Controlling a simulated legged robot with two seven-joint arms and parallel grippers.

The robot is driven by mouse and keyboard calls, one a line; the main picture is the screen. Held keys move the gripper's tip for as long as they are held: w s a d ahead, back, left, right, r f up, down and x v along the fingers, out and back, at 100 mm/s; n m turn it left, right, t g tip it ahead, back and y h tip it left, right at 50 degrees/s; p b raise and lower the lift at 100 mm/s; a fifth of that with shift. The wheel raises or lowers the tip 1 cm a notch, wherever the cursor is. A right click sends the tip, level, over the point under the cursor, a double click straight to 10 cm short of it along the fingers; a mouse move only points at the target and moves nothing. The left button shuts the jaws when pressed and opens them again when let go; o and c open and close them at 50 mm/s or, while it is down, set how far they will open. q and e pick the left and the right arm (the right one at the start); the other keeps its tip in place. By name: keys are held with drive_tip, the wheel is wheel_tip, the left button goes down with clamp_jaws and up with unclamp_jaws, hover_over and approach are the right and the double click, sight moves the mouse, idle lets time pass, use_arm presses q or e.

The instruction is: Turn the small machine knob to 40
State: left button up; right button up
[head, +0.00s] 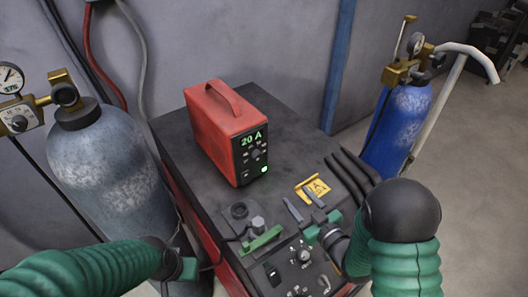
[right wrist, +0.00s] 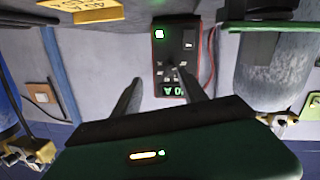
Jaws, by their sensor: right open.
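The small red machine (head: 222,130) stands on the dark top of a cart. Its lit display (head: 251,138) reads 20 A, and its small dark knob (head: 256,153) sits below that. In the right wrist view the machine (right wrist: 187,35) appears upside down, ahead between my fingers; its display (right wrist: 174,90) is partly hidden. My right gripper (head: 299,199) is open and empty, in front of the machine and apart from the knob. My left gripper (head: 188,268) is low at the left, beside the cart; its fingers cannot be made out.
A yellow tag (head: 318,188) lies on the cart top (head: 175,140). A green piece (head: 262,239) and a bolt-like part are near the front. A larger panel knob (head: 303,256) is at the cart's front. A grey cylinder (head: 95,165) stands left, a blue cylinder (head: 398,125) right.

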sight(259, 158)
drive_tip(key=shift+n+y, duration=0.4)
drive_tip(key=shift+y, duration=0.5)
drive_tip(key=r+p+x, duration=0.1)
drive_tip(key=p+x, duration=0.1)
drive_tip(key=x, duration=0.3)
drive_tip(key=a+p+x, duration=0.1)
drive_tip(key=p+x, duration=0.1)
drive_tip(key=x, duration=0.3)
drive_tip(key=r+p+x, duration=0.1)
drive_tip(key=p+x, duration=0.1)
drive_tip(key=x, duration=0.4)
drive_tip(key=shift+s+a+r, duration=0.15)
drive_tip(key=shift+s+r, duration=0.2)
drive_tip(key=shift+s, duration=0.05)
drive_tip(key=shift+w+a+f+p, duration=0.1)
drive_tip(key=shift+w+a+p, duration=0.15)
drive_tip(key=shift+w+p, duration=0.1)
use_arm(q)
drive_tip(key=w+v, duration=0.1)
drive_tip(key=v, duration=0.6)
drive_tip(key=shift+a+r, duration=0.25)
drive_tip(key=shift+w, duration=0.15)
use_arm(e)
clamp_jaws()
